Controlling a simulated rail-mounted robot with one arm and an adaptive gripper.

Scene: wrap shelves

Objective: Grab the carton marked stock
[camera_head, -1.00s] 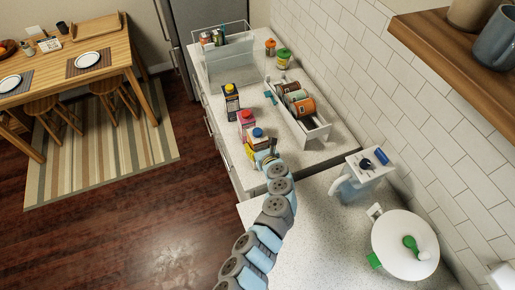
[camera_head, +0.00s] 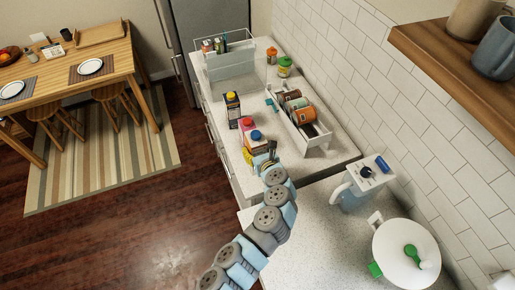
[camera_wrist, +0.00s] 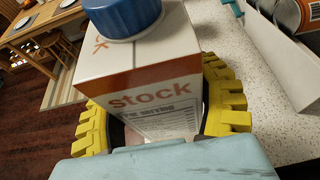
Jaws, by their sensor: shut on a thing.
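The stock carton (camera_wrist: 150,85) has white and orange-brown sides, a blue cap and the word "stock" on the face toward the wrist camera. It also shows in the head view (camera_head: 256,142) at the near end of a row of cartons on the counter. My gripper (camera_wrist: 165,115) has its yellow fingers on both sides of the carton and is shut on it. In the head view my gripper (camera_head: 262,160) partly hides the carton's lower part, so I cannot tell whether its base touches the counter.
A white bin (camera_head: 318,138) holding cans lies to the right.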

